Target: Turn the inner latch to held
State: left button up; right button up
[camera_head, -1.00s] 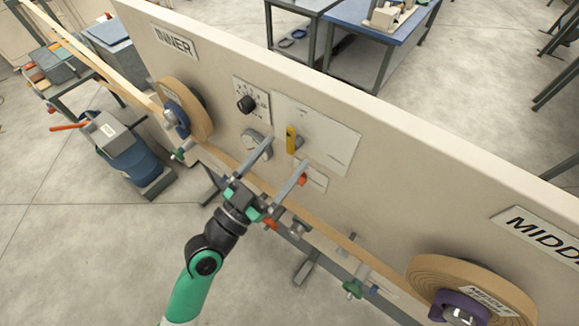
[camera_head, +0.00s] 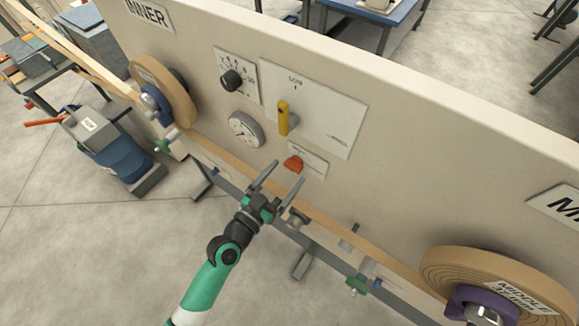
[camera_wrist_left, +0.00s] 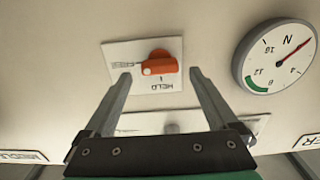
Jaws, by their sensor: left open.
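The inner latch is an orange-red knob (camera_head: 293,163) on a small white plate (camera_head: 312,162), low on the upright panel under the yellow lever. In the left wrist view the latch (camera_wrist_left: 162,63) shows large on its plate, which bears the upside-down word HELD below the knob. Its handle lies roughly sideways in that picture, across from the word. My left gripper (camera_head: 288,172) is open and empty, pointing at the panel just below the latch. In the wrist view its fingertips (camera_wrist_left: 161,73) lie either side of the knob; contact is not visible. My right gripper is not in view.
The panel also bears a yellow lever (camera_head: 284,118), a black dial (camera_head: 231,79) and a round gauge (camera_head: 245,129). A tan strip (camera_head: 335,228) runs along the panel's lower edge between the inner roll (camera_head: 178,95) and the middle roll (camera_head: 490,280). A round-ended post (camera_head: 297,217) stands close by my gripper.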

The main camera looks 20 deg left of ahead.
aim_at(294, 165)
pick_arm(q)
jog(key=shift+w+d, duration=0.2)
jog(key=shift+w, duration=1.05)
jog(key=c, duration=1.4)
jog(key=shift+o, duration=0.2)
jog(key=shift+n, duration=0.3)
jog(key=n, duration=0.3)
jog(key=shift+a+n, duration=0.1)
jog(key=shift+n, duration=0.3)
jog(key=n, duration=0.4)
jog(key=shift+f, duration=0.1)
jog(key=n, duration=0.5)
jog(key=shift+a, duration=0.1)
jog(key=shift+f+n+p, duration=0.15)
jog(key=shift+n+p, duration=0.2)
jog(key=shift+n, duration=1.85)
